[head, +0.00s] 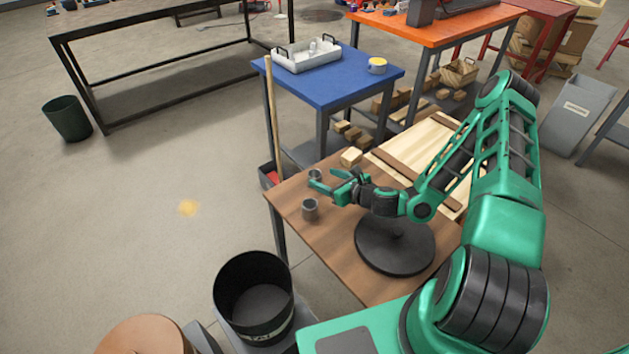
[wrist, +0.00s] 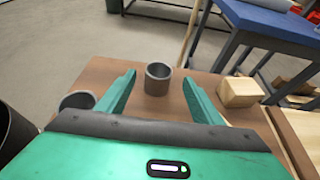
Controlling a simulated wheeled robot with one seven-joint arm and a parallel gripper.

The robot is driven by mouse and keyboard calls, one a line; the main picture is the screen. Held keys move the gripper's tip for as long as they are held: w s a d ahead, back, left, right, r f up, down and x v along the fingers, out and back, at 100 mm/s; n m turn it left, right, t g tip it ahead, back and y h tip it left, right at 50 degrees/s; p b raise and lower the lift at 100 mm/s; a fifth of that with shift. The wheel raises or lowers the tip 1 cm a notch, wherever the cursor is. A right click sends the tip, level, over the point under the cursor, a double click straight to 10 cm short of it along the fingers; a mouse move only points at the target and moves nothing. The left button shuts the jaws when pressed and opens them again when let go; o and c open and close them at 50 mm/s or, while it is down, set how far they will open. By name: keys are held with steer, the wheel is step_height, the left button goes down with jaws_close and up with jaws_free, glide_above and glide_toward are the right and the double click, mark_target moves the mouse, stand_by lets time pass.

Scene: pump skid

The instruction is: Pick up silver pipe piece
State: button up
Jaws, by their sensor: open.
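Two short grey pipe pieces stand upright near the left end of the brown wooden table (head: 345,240). The farther pipe piece (wrist: 158,78) stands ahead of my gripper, between the lines of its fingers; in the head view this pipe piece (head: 315,174) is just beyond the fingertips. The nearer pipe piece (head: 310,209) stands toward the table's front edge; in the wrist view it is left of the left finger (wrist: 77,100). My gripper (wrist: 158,82) is open and empty, low over the table. Whether its fingertips reach beside the farther piece is hard to tell.
A wooden block (wrist: 240,92) lies right of my fingers. A round black disc (head: 395,247) is under my wrist. Wooden panels (head: 425,150) lie at the table's back. A black bin (head: 253,300) stands in front, and a blue table (head: 330,78) behind.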

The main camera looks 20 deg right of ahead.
mark_target(311, 173)
steer(key=x, duration=1)
steer(key=shift+w+a+f, duration=0.1)
steer(key=shift+w+f, duration=0.1)
steer(key=shift+w, duration=0.05)
steer(key=c, duration=1.2)
